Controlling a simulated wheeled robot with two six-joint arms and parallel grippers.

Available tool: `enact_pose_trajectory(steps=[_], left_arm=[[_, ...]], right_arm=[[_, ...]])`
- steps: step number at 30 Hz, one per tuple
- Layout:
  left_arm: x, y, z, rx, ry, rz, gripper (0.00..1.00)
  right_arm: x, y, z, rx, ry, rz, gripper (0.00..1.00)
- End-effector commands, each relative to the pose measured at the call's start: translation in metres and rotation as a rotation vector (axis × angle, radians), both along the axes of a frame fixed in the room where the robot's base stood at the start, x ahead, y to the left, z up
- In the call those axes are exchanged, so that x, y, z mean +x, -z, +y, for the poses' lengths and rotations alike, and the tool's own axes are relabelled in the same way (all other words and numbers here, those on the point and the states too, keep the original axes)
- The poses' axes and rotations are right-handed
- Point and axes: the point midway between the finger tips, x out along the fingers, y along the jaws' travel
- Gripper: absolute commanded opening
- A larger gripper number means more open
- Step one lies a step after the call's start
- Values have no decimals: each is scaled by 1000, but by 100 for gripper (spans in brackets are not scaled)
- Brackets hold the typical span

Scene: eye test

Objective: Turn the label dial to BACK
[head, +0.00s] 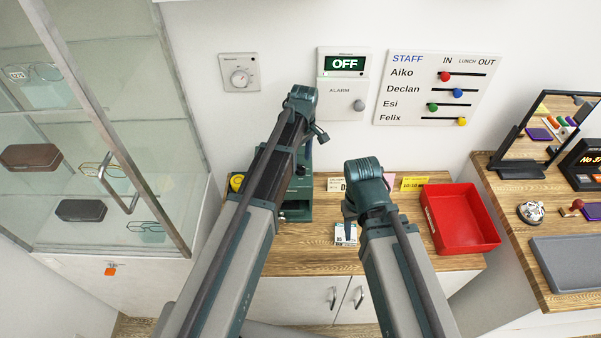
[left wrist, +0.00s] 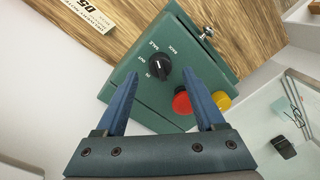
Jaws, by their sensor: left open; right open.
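The label dial (left wrist: 158,68) is a round black knob on a green device (left wrist: 125,98) in the left wrist view. The words IN, OUT, SALE and BACK stand around it. A pale mark shows on the knob, but I cannot tell surely which word it points to. My left gripper (left wrist: 156,72) is open and empty. Its blue fingertips lie either side of the dial in the picture, seemingly apart from it. In the head view the device (head: 296,212) is mostly hidden behind my left arm. My right gripper (head: 350,208) is open, above the wooden counter.
A red tray (head: 462,218) stands right of my right gripper. A small white box (head: 345,236) lies near it. A glass cabinet (head: 100,150) stands at left. The wall holds an OFF panel (head: 344,63).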

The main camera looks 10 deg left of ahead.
Motion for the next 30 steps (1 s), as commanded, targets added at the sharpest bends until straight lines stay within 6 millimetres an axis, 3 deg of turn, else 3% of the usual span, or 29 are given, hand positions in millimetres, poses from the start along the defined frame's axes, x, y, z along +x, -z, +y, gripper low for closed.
enact_pose_trajectory(steps=[1, 6, 16, 28, 30], left_arm=[[-1, 14, 0, 0, 0, 0, 71], [-1, 27, 1, 0, 0, 0, 71], [-1, 27, 1, 0, 0, 0, 71], [-1, 27, 1, 0, 0, 0, 1], [-1, 27, 1, 0, 0, 0, 0]], right_arm=[[0, 14, 0, 0, 0, 0, 50], [0, 27, 0, 0, 1, 0, 50], [0, 27, 0, 0, 1, 0, 50], [0, 27, 0, 0, 1, 0, 50], [0, 27, 0, 0, 1, 0, 50]])
